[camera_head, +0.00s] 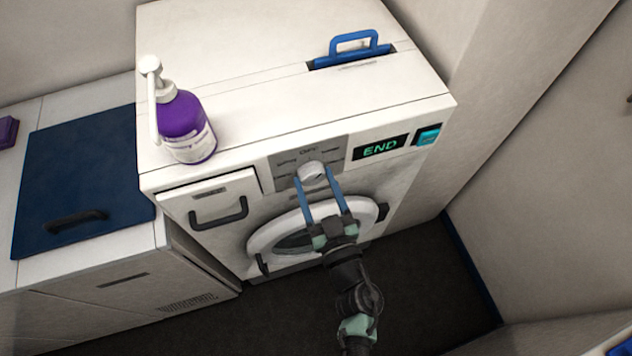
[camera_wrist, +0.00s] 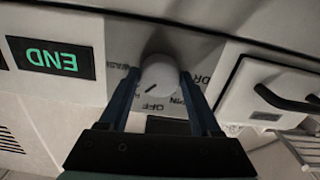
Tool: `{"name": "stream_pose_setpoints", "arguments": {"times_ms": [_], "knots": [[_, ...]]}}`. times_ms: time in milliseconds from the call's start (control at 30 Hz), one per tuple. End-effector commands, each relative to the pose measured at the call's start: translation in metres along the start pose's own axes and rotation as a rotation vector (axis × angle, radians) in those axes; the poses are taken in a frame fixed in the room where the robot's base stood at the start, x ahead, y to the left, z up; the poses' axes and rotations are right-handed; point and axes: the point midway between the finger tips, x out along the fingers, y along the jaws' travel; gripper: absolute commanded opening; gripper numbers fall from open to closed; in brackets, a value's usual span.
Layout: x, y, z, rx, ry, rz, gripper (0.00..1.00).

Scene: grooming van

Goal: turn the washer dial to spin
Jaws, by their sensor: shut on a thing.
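The washer (camera_head: 215,190) is a white machine with a round dial (camera_head: 312,171) on a grey panel under its front top edge. My gripper (camera_head: 314,174) reaches up from below and is shut on the dial, one blue finger on each side. In the wrist view the dial (camera_wrist: 160,73) sits between the fingertips (camera_wrist: 159,77). A short dark mark on it points down-left, just left of the upside-down OFF label (camera_wrist: 152,107). Other labels ring the dial; a finger partly covers one ending in "PIN". The display (camera_head: 380,147) reads END in green.
A teal button (camera_head: 427,135) is right of the display. A drawer with a dark handle (camera_head: 219,213) is left of the dial, and the round door (camera_head: 262,240) is below. A purple pump bottle (camera_head: 184,127) and a blue handle (camera_head: 352,46) are on top. A wall stands at right.

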Motion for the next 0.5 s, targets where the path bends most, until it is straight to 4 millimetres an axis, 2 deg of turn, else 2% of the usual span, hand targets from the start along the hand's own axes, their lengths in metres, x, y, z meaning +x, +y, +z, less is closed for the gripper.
{"name": "stream_pose_setpoints", "arguments": {"times_ms": [500], "knots": [[-0.0003, 0.0012, 0.0008, -0.443, 0.000, 0.000, 0.09]]}}
